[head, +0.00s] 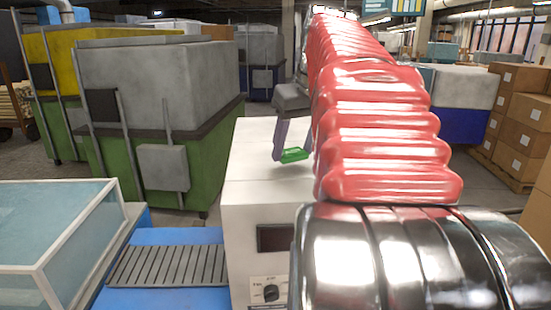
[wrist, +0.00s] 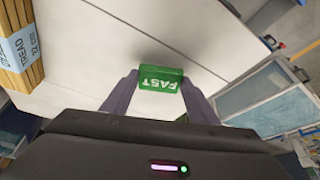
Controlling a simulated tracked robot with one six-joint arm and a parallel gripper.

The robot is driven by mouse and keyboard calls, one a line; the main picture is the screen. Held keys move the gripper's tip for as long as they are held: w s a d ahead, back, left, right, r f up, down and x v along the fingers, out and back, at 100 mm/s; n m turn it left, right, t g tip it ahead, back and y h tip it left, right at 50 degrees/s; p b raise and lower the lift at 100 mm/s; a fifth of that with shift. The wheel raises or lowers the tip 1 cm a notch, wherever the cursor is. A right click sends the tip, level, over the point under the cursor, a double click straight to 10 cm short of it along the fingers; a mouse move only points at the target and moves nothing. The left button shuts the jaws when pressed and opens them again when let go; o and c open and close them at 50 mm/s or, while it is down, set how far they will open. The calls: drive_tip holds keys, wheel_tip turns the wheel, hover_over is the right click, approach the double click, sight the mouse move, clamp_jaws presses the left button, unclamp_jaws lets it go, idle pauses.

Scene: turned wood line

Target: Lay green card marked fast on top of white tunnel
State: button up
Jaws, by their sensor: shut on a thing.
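The green card marked FAST (wrist: 161,79) is between the two fingers of my gripper (wrist: 160,92) in the wrist view. My gripper (head: 292,150) is shut on it, and the card (head: 294,155) shows at its fingertips in the head view. The white tunnel (head: 262,200) is a box with a dark window and a knob on its front. Its white top (wrist: 105,45) lies beneath the card in the wrist view. I cannot tell whether the card touches it. My red-sleeved arm hides the tunnel's right part in the head view.
A bundle of wooden strips with a blue and white label (wrist: 22,45) is at the left in the wrist view. A glass-sided case (head: 60,235) and a slatted conveyor (head: 170,265) are left of the tunnel. Green and grey machines (head: 160,100) stand behind.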

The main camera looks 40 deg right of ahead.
sight(295, 155)
drive_tip(key=shift+f, duration=1.55)
drive_tip(key=o, duration=1.1)
drive_tip(key=v, duration=1.2)
drive_tip(key=shift+s, duration=0.1)
